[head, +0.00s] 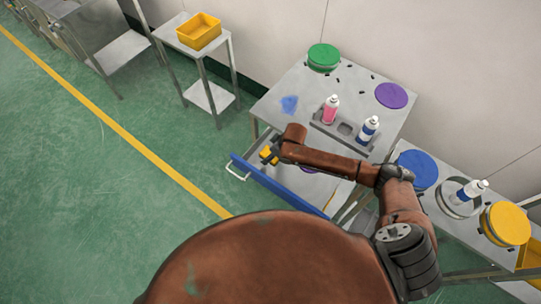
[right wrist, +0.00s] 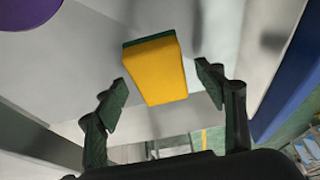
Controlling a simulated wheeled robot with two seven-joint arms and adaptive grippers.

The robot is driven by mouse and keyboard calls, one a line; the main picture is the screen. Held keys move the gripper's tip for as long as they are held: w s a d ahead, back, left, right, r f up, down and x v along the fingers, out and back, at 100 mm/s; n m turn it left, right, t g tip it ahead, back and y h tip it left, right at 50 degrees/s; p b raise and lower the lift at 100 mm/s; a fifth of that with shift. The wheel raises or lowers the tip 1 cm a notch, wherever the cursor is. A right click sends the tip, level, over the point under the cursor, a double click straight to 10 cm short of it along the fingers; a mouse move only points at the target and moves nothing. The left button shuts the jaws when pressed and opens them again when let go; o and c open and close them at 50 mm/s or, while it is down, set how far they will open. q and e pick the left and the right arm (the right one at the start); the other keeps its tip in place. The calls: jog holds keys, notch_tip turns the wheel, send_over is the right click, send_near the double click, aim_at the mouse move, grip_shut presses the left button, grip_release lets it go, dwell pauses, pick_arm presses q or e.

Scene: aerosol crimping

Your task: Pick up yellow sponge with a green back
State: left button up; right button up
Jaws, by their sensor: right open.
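The yellow sponge with a green back (right wrist: 155,72) lies in the open drawer and fills the middle of the right wrist view. Its dark green edge shows along the top. In the head view a small yellow part of it (head: 266,153) shows beside my right gripper (head: 275,157), which is over the drawer. In the right wrist view my right gripper (right wrist: 163,88) is open, with one finger on each side of the sponge and visible gaps between. I cannot tell how far above the sponge the fingers are. My left gripper is not in view.
The drawer's blue front (head: 283,187) and side walls surround the gripper. A purple disc (right wrist: 24,12) lies in the drawer too.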

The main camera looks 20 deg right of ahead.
aim_at(268, 152)
jog(key=shift+c, duration=0.4)
jog(key=c, duration=0.9)
jog(key=shift+o, duration=0.2)
jog(key=shift+r, duration=0.1)
jog(key=shift+r+b, duration=0.3)
jog(key=shift+r, duration=0.1)
notch_tip(268, 152, up, 3)
jog(key=shift+r, duration=0.1)
jog(key=s+a+r, duration=0.2)
jog(key=s+r, duration=0.1)
jog(key=s, duration=0.1)
jog(key=s+a+r+p, duration=0.1)
jog(key=s+a+r, duration=0.1)
jog(key=s+r, duration=0.1)
jog(key=s+a+r+p, duration=0.1)
jog(key=s+a+r, duration=0.1)
jog(key=s, duration=0.3)
jog(key=shift+s+r, duration=0.35)
jog(key=shift+r, duration=0.3)
